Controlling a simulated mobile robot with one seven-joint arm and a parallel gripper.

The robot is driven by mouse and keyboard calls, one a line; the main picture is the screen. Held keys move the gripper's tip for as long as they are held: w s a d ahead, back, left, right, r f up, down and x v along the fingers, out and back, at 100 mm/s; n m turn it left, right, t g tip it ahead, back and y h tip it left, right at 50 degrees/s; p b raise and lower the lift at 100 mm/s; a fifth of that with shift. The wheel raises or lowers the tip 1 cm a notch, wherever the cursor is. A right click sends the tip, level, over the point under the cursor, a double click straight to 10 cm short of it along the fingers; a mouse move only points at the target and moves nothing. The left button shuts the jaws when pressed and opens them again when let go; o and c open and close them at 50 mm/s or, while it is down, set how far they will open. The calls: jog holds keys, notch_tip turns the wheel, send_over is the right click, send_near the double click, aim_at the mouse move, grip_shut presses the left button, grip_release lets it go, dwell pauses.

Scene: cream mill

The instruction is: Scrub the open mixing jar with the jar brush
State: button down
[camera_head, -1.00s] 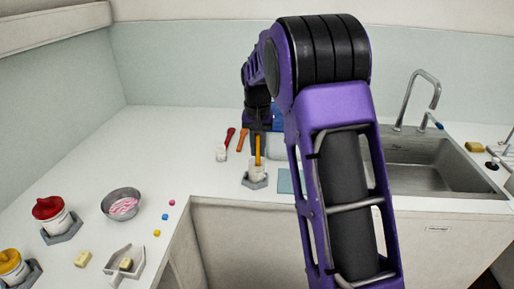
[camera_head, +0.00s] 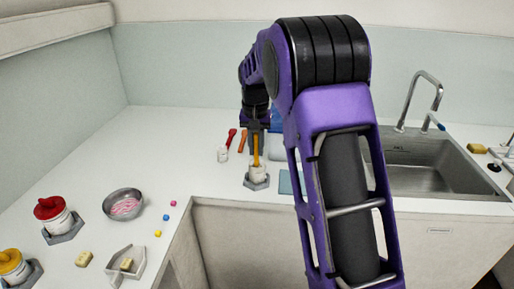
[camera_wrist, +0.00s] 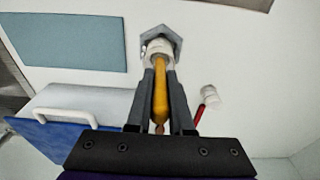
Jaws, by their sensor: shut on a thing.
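The open mixing jar (camera_head: 259,172) is white and sits in a grey hexagonal holder (camera_head: 257,182) near the counter's front edge. It also shows in the wrist view (camera_wrist: 158,46). My gripper (camera_head: 256,152) is above the jar, shut on the yellow-orange handle of the jar brush (camera_head: 256,160); the handle also shows between the fingers in the wrist view (camera_wrist: 161,95). The handle stands roughly upright in the head view. The brush's lower end is in the jar's mouth and hidden, so its depth there cannot be told.
A blue-grey mat (camera_head: 285,182) lies right of the jar. The sink (camera_head: 425,165) is further right. A metal bowl (camera_head: 123,204) stands left.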

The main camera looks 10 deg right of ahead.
notch_tip(320, 180, up, 2)
jog(key=shift+r+p, duration=0.15)
jog(key=shift+p, duration=0.35)
jog(key=shift+r, duration=4)
jog(key=shift+f, duration=0.1)
jog(key=shift+f+b, duration=0.55)
jog(key=shift+f, duration=1.45)
jog(key=shift+f+b, duration=1.8)
jog(key=shift+f, duration=1.55)
jog(key=shift+r, duration=0.1)
